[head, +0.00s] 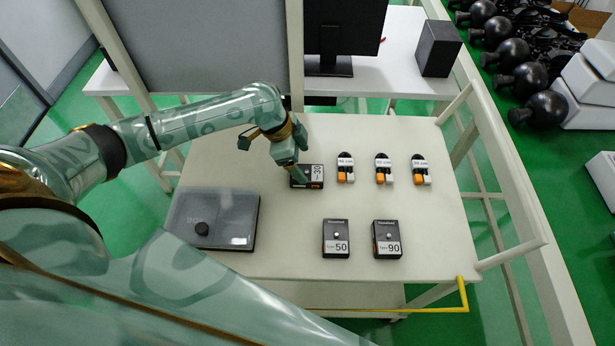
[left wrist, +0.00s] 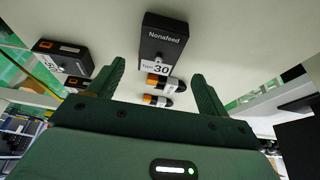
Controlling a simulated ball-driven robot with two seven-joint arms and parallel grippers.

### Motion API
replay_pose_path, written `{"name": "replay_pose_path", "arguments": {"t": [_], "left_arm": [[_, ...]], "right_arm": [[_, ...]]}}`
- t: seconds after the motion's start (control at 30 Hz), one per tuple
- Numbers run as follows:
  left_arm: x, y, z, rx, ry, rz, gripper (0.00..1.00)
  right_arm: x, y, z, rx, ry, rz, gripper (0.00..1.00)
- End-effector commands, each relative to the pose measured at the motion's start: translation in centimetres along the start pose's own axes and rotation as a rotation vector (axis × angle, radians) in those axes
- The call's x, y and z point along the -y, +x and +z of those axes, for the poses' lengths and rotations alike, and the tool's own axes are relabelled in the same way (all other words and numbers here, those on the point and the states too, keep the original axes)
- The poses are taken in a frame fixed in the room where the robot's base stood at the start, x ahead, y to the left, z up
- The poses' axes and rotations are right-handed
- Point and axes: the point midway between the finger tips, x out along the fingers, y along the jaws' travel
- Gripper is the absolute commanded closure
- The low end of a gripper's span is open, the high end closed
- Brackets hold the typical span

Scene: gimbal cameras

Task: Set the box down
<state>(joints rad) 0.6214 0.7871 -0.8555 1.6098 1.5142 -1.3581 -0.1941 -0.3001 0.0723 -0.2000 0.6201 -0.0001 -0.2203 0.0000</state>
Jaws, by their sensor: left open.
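A small black box marked 30 (head: 314,171) lies on the white table, partly covered by my left gripper. In the left wrist view the box (left wrist: 168,42) shows "Nonafeed" and "Type 30" lettering and sits just past the fingertips, around the gap between them. My left gripper (head: 299,174) is over the box's left part in the head view. In the left wrist view its two green fingers (left wrist: 158,73) are apart with nothing clamped between them. Whether a finger touches the box I cannot tell. My right gripper is not in view.
Black boxes marked 50 (head: 336,239) and 90 (head: 387,240) lie nearer the table's front. Several small black holders with orange and white parts (head: 384,169) lie to the right. A dark flat case (head: 228,207) lies at left. The table (head: 440,225) is clear at its right.

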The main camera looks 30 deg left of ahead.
Motion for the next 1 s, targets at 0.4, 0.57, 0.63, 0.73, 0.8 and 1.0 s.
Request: {"name": "replay_pose_path", "arguments": {"t": [0.4, 0.57, 0.63, 0.73, 0.8, 1.0], "left_arm": [[-0.3, 5.3, 1.0, 0.0, 0.0, 0.001, 0.22], [-0.3, 5.3, 0.9, 0.0, 0.001, -0.001, 0.22], [-0.3, 5.3, 0.8, 0.0, 0.001, -0.001, 0.22], [-0.3, 5.3, 0.8, 0.0, 0.001, -0.001, 0.47], [-0.3, 5.3, 0.8, 0.0, 0.001, -0.001, 0.66], [-0.3, 5.2, 0.8, -0.001, 0.001, -0.002, 0.78]], "right_arm": [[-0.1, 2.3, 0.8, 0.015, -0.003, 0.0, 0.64], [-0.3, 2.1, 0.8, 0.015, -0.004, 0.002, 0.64], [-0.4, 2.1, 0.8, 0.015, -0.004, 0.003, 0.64], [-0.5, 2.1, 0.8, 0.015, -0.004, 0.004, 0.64], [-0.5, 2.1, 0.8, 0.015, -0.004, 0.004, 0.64], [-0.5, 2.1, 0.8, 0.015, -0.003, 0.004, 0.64]]}}
